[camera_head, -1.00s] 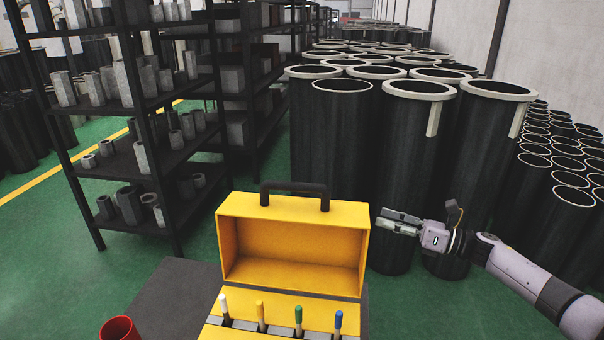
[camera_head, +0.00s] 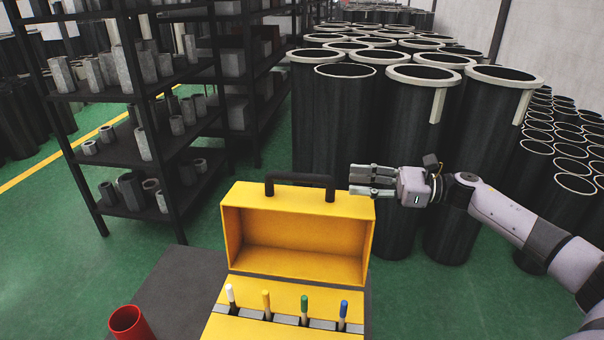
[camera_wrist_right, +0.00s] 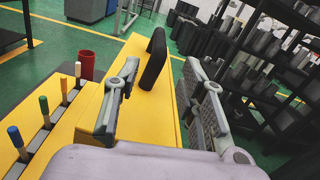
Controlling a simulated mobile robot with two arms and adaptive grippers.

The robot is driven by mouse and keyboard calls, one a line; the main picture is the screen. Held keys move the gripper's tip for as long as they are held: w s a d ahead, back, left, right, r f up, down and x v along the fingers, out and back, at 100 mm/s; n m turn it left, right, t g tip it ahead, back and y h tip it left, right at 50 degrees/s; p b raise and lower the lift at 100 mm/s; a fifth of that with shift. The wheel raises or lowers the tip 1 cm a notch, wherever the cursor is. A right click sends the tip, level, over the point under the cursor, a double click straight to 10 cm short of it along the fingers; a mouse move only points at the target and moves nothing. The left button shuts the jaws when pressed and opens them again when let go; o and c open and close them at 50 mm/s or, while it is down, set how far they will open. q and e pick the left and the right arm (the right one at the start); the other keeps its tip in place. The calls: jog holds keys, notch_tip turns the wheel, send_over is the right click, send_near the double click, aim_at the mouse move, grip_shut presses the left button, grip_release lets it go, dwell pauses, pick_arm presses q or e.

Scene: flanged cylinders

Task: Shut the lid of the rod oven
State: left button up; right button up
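The rod oven is a yellow box (camera_head: 222,325) with its lid (camera_head: 300,232) standing open at the back. A dark handle (camera_head: 300,178) sits on the lid's top edge. Rods with white, yellow, green and blue (camera_head: 344,309) tops stand in a row of slots in the front part. My right gripper (camera_head: 352,181) is open and empty, close to the right end of the handle. In the right wrist view the handle (camera_wrist_right: 154,58) lies between and beyond the spread fingers (camera_wrist_right: 160,72); contact is not evident. My left gripper is not in view.
A red cup (camera_head: 131,323) stands left of the oven on a dark tabletop (camera_head: 180,290). Tall black flanged cylinders (camera_head: 420,120) stand behind the gripper. A dark shelf rack (camera_head: 140,165) with grey parts stands at the back left. Green floor lies between.

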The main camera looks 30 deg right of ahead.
jog(key=p, duration=0.5)
send_near(281, 175)
jog(key=x, duration=0.4)
jog(key=shift+w+f, duration=0.1)
jog(key=shift+w, duration=0.4)
jog(key=shift+w+a+f, duration=0.15)
jog(key=shift+w+a, duration=0.2)
jog(key=shift+a, duration=0.05)
jog(key=shift+c, duration=0.4)
grip_shut()
